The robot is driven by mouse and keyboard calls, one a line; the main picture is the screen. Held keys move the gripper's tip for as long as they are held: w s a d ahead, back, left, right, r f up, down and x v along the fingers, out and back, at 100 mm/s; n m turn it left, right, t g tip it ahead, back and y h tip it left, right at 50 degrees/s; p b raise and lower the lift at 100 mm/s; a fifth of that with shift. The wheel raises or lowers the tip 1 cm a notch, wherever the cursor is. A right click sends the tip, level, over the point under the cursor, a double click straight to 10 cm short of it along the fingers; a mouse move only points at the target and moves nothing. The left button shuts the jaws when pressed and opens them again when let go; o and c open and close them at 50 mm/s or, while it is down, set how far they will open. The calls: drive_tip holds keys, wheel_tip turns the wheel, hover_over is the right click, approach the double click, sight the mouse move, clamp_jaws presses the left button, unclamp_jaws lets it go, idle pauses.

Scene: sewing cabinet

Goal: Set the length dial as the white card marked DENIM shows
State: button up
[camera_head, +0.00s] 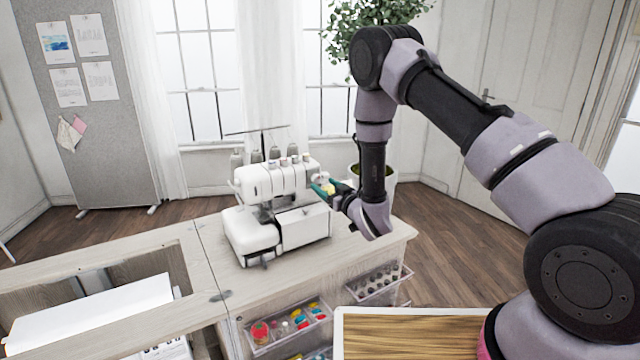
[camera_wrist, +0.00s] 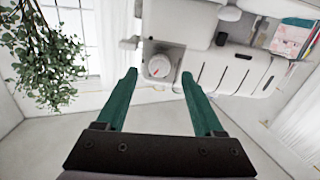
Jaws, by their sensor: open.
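The white sewing machine (camera_head: 262,183) stands on the pale cabinet top. In the wrist view its white body (camera_wrist: 210,72) appears upside down, with a round white dial (camera_wrist: 160,66) on its end. The dial carries a small reddish mark; its exact setting is too small to read. My gripper (camera_wrist: 158,74) has its two teal fingers apart, one to each side of the dial in the picture, with nothing held. In the head view my gripper (camera_head: 322,188) is at the machine's right end and hides the dial. I cannot make out a card marked DENIM.
Several sheets (camera_head: 68,87) hang on a grey board at the left. Thread cones (camera_head: 255,156) stand behind the machine. Clear trays of supplies (camera_head: 290,328) sit at the cabinet's front. A potted plant (camera_head: 372,20) stands behind my arm. The cabinet top (camera_head: 385,240) right of the machine is bare.

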sight(318, 180)
drive_tip(key=shift+x, duration=1.7)
clamp_jaws()
drive_tip(key=shift+n, duration=0.3)
drive_tip(key=n, duration=0.5)
drive_tip(key=shift+n, duration=0.3)
drive_tip(key=n, duration=0.5)
drive_tip(key=shift+n, duration=0.4)
